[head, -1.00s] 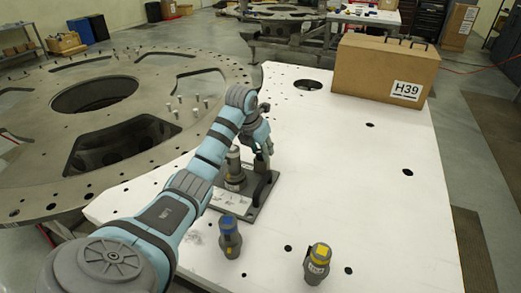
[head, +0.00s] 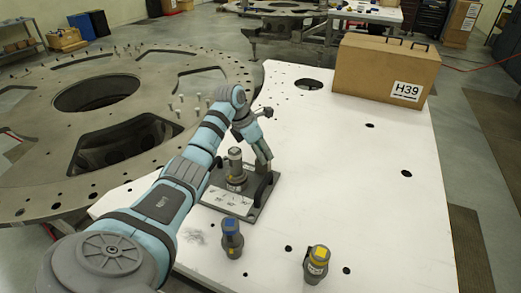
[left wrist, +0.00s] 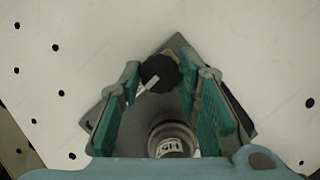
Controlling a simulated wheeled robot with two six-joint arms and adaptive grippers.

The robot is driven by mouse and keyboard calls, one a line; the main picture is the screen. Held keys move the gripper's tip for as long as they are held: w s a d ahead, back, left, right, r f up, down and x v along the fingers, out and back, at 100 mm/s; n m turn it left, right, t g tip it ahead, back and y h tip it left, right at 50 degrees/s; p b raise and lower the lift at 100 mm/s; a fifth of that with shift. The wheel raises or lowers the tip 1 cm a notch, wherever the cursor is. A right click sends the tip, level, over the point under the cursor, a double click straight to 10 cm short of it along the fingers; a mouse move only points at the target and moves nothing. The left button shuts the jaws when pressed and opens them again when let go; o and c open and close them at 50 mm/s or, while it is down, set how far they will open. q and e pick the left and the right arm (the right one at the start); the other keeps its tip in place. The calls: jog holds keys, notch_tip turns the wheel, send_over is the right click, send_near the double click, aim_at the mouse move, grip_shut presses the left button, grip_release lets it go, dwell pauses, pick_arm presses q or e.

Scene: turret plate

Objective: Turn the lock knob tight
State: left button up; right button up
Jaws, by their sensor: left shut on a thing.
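The lock knob (left wrist: 160,72) is black and round, with a pale mark at its side. It sits on the dark fixture plate (left wrist: 93,121), between the fingers of my left gripper (left wrist: 168,76) in the left wrist view. In the head view the left gripper (head: 263,157) points down over the right part of the fixture plate (head: 250,212), and the left gripper is shut on the knob. The exact finger contact is hard to see. A grey cylinder (head: 236,172) stands upright in the fixture beside the gripper; its top (left wrist: 174,141) shows lettering. My right gripper is not in view.
A blue-topped cylinder (head: 231,240) and a yellow-topped cylinder (head: 317,265) stand on the white table (head: 365,195) in front. A cardboard box (head: 375,70) marked H39 is at the back right. A large metal ring plate (head: 40,165) lies left. The right of the table is clear.

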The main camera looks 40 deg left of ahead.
pick_arm(q)
jog(key=shift+d+f+m, duration=0.1)
jog(key=shift+f+m, duration=0.05)
jog(key=shift+m, duration=0.35)
jog(key=shift+s, duration=0.1)
jog(key=o, duration=1.1)
jog(key=shift+o, duration=0.2)
jog(key=v, duration=1.2)
